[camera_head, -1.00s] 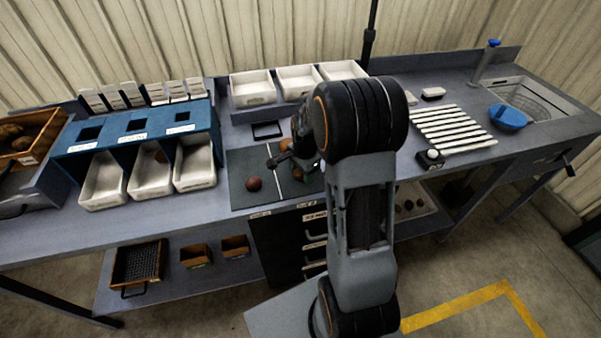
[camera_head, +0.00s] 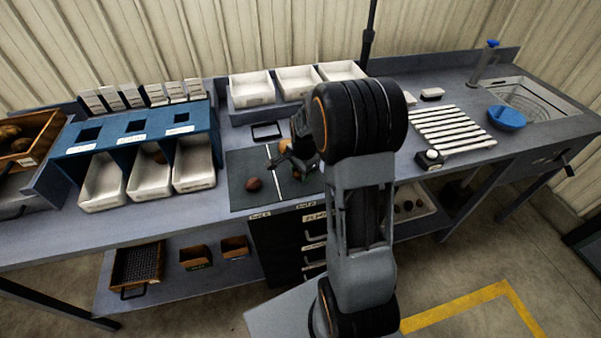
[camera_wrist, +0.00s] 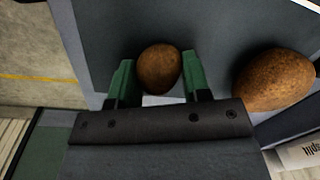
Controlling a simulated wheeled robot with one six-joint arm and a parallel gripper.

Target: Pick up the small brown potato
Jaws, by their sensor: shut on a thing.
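The small brown potato (camera_wrist: 159,68) sits between the green fingertips of my gripper (camera_wrist: 158,82) in the wrist view. My gripper is shut on it. A larger brown potato (camera_wrist: 275,80) lies to the right, apart from the fingers. In the head view my gripper (camera_head: 285,162) is low over the dark mat (camera_head: 238,163), and my arm hides part of that area. A reddish-brown potato (camera_head: 253,184) lies on the mat to its left. I cannot tell whether the held potato touches the mat.
Three white bins (camera_head: 150,178) stand under a blue slotted rack (camera_head: 135,122) at left. White trays (camera_head: 252,88) line the back. A white slatted rack (camera_head: 450,128) and a blue bowl (camera_head: 507,117) are at right. The bench front between bins and mat is clear.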

